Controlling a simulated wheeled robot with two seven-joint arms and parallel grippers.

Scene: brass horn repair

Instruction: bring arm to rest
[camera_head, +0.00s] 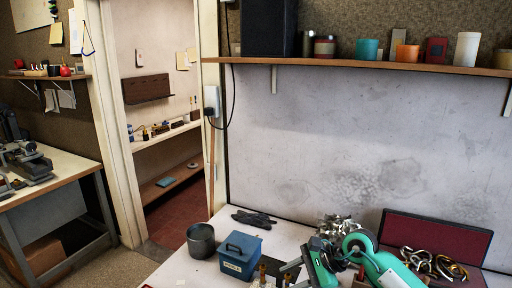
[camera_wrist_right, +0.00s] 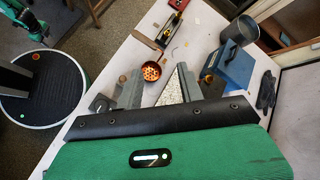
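My right gripper (camera_wrist_right: 158,85) is open in the right wrist view, its two grey fingers apart with nothing held between them. It is above the white workbench (camera_wrist_right: 80,150). In the head view my green right arm comes in at the bottom right, and the right gripper is seen only in part near the bottom edge. My left gripper is not visible in the head view. Green parts at the top left of the wrist view look like mine, but no left fingers can be made out.
A small copper pan (camera_wrist_right: 152,71) with orange beads lies beyond the fingers. A blue box (camera_head: 240,257) and grey cup (camera_head: 201,241) stand left of the arm. A red-lined case (camera_head: 437,238) and brass pieces (camera_head: 432,264) lie right. A shelf (camera_head: 350,64) runs above.

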